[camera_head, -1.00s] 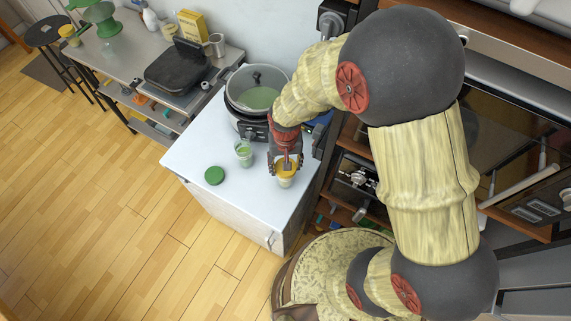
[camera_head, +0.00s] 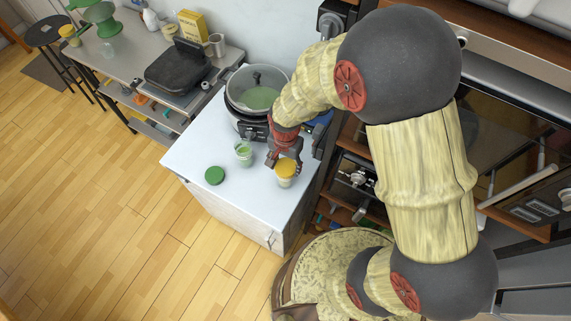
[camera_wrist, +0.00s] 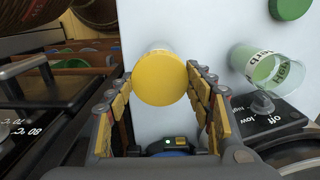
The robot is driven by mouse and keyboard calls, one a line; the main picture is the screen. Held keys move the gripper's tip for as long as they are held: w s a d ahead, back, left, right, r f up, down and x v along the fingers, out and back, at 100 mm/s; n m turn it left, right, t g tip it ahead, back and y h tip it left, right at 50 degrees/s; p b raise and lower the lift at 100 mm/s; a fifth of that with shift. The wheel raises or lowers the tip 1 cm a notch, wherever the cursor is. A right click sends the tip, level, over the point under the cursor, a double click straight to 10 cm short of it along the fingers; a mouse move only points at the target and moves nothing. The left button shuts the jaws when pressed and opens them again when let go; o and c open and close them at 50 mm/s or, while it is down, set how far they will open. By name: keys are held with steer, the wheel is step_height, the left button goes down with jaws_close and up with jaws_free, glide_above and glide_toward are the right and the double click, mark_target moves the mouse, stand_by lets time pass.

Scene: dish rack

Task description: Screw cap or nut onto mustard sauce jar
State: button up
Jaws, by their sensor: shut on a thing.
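The mustard sauce jar (camera_head: 285,182) stands upright near the right edge of the white counter. Its yellow cap (camera_head: 286,168) sits on its top; whether it is fully seated, I cannot tell. In the wrist view the round yellow cap (camera_wrist: 160,78) faces me and hides most of the jar (camera_wrist: 158,47) behind it. My gripper (camera_head: 287,160) is at the cap, its fingers on either side. In the wrist view my gripper (camera_wrist: 163,90) is shut on the cap.
A clear glass jar (camera_head: 244,153) with a green label stands left of my gripper. A green lid (camera_head: 214,176) lies flat farther left. A slow cooker (camera_head: 257,97) stands behind. The front left of the counter (camera_head: 232,203) is clear.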

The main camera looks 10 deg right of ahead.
steer(key=m, duration=0.2)
steer(key=shift+m, duration=0.4)
steer(key=o, duration=1.3)
steer(key=shift+o, duration=0.2)
steer(key=shift+r+p, duration=1.9)
steer(key=shift+r, duration=0.7)
